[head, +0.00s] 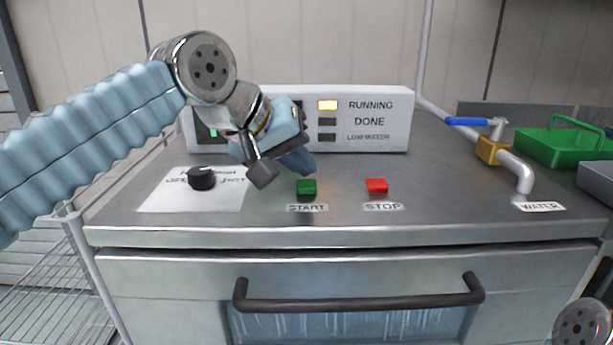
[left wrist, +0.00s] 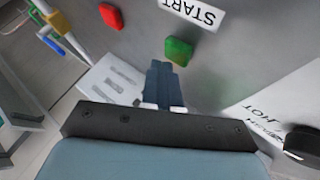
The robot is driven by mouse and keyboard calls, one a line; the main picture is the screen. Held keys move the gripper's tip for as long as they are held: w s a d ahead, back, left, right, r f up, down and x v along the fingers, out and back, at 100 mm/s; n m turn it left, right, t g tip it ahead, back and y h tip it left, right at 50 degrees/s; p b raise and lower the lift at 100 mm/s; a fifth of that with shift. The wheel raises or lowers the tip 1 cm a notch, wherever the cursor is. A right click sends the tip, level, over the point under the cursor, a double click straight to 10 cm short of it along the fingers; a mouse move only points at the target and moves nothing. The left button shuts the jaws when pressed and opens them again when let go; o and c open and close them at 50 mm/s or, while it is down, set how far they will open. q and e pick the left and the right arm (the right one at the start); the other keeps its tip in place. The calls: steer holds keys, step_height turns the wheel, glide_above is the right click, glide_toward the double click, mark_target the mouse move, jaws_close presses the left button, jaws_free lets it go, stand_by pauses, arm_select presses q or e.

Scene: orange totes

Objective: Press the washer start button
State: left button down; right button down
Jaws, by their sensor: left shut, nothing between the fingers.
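The green start button (head: 306,187) sits on the steel top of the washer (head: 450,190), behind its START label. My left gripper (head: 300,163) is shut and empty, its fingertips just behind and above the green button in the head view. In the left wrist view the shut fingers (left wrist: 165,82) point toward the green button (left wrist: 178,51), which shows just beyond the tips. Whether they touch it I cannot tell. The red stop button (head: 376,185) is to the right. My right gripper is not in view.
A black knob (head: 201,178) stands on a white label plate at the left. A pipe with a blue-handled valve (head: 467,121) and a green tote (head: 565,146) are at the right. A dark handle bar (head: 360,303) crosses the washer front.

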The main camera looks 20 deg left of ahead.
mark_target(301, 184)
arm_select(q)
steer(key=shift+r, duration=0.3)
step_height(301, 184, up, 3)
steer(key=p, duration=0.3)
steer(key=shift+r, duration=1)
